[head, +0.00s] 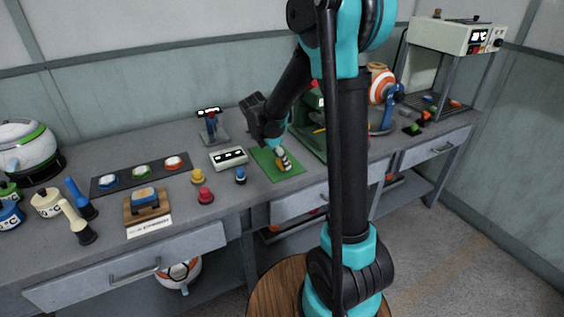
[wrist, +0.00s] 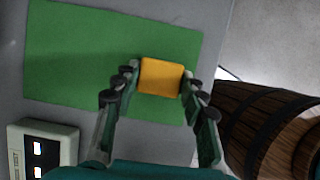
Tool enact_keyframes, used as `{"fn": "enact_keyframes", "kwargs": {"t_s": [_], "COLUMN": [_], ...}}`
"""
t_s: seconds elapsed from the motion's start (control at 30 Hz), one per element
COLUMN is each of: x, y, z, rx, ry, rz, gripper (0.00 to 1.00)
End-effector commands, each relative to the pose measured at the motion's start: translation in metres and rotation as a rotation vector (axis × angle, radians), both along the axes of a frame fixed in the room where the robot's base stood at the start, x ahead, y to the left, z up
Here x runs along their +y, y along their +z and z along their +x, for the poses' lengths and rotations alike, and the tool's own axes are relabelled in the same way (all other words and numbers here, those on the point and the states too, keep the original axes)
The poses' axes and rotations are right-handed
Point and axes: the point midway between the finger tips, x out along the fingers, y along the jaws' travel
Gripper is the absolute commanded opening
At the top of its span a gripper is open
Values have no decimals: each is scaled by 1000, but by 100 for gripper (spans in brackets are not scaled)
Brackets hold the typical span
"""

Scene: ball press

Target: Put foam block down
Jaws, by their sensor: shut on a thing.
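The foam block (wrist: 161,76) is a small orange-yellow block in the wrist view. My gripper (wrist: 160,82) is shut on it, with one finger on each side. The block is over the right part of a green mat (wrist: 80,50); I cannot tell whether it touches the mat. In the head view my gripper (head: 281,158) points down at the green mat (head: 264,163) on the grey bench. The block is too small and too covered by the fingers to make out clearly there.
A white box with a display (head: 229,158) stands left of the mat. A blue button (head: 240,175) and a red button (head: 205,195) are nearby. A green machine (head: 311,131) stands right of the mat. The bench's front edge is close. The mat's left part is clear.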

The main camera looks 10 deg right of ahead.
Motion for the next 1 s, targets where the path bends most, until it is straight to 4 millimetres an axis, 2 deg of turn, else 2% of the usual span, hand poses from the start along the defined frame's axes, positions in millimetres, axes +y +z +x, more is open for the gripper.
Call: {"fn": "enact_keyframes", "kwargs": {"t_s": [0.1, 0.47, 0.5, 0.63, 1.0], "x": [0, 0, 0, 0, 0], "y": [-9, -12, -12, -12, -9], "z": [0, 0, 0, 0, 0], "rx": [0, 0, 0, 0, 0], "ry": [0, 0, 0, 0, 0], "rz": [0, 0, 0, 0, 0], "gripper": [15, 15, 44, 60, 62]}}
